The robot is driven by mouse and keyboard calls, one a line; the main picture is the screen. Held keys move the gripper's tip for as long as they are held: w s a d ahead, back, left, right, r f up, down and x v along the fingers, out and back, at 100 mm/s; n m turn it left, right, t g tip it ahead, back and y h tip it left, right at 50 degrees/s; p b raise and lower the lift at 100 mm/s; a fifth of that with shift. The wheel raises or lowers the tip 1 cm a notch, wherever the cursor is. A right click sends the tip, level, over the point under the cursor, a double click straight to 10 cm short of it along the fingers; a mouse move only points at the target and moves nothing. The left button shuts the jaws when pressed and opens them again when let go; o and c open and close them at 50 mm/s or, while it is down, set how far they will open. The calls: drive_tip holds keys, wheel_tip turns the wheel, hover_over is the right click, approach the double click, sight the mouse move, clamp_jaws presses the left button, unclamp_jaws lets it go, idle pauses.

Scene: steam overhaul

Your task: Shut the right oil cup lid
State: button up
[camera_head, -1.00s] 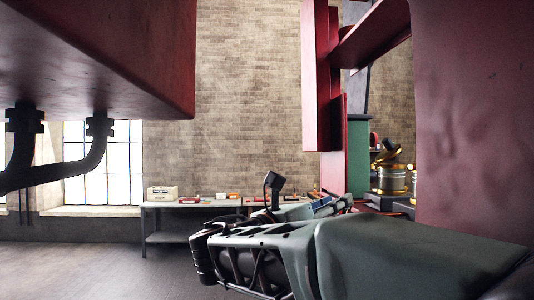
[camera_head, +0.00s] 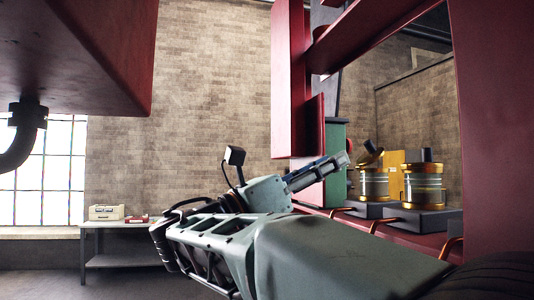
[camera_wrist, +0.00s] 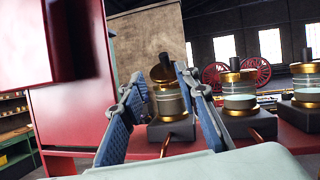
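Several brass-banded oil cups stand on dark blocks on a red ledge. In the head view, the left visible cup (camera_head: 373,184) has its brass lid (camera_head: 371,156) tilted up; it also shows in the wrist view (camera_wrist: 168,103) with its lid (camera_wrist: 162,73) raised. The other cup (camera_head: 422,187) has a dark knob on top, and its lid looks level. It also shows in the wrist view (camera_wrist: 239,103). My gripper (camera_head: 342,160) is left of the cups, pointing toward them. In the wrist view, my gripper (camera_wrist: 158,76) is open and empty, its fingers framing the open-lidded cup, apparently still short of it.
A third cup (camera_wrist: 305,88) stands farther right in the wrist view. Copper pipes (camera_head: 388,222) run from the blocks. A red upright (camera_head: 497,120) stands close on the right, and a red frame (camera_head: 291,80) rises behind my gripper. A workbench (camera_head: 120,225) stands by the back wall.

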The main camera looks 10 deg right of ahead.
sight(365, 145)
drive_tip(key=x, duration=0.3)
drive_tip(key=p+x, duration=0.1)
drive_tip(key=x, duration=0.7)
drive_tip(key=shift+s+p, duration=0.3)
clamp_jaws()
